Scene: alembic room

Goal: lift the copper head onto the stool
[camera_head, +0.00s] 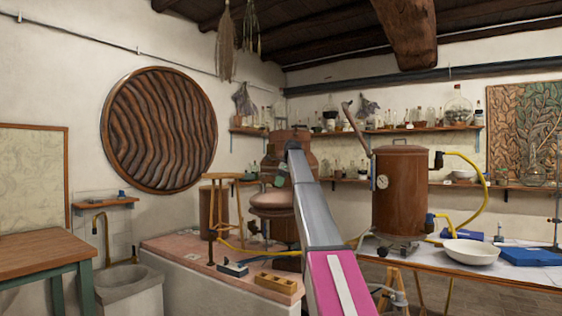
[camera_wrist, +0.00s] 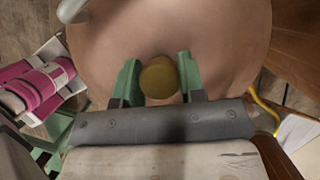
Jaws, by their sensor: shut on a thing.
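The copper head (camera_head: 272,199) is a rounded copper dome in the middle of the head view, close beside the large still. In the wrist view its broad smooth surface (camera_wrist: 215,55) fills most of the picture, with a brass-coloured knob (camera_wrist: 159,79) on it. My gripper (camera_head: 281,176) is above the head, and its green fingers (camera_wrist: 158,80) are shut on the knob from both sides. My arm hides part of the head's right side. I cannot tell whether its underside touches anything. A wooden stool-like stand (camera_head: 222,177) with thin legs is just left of the head.
A pink-topped platform (camera_head: 175,245) carries a wooden block with holes (camera_head: 275,283) and a small device (camera_head: 232,268). A copper boiler (camera_head: 402,190) with yellow hoses stands to the right, near a white bowl (camera_head: 470,252). A wooden table (camera_head: 40,245) is at far left.

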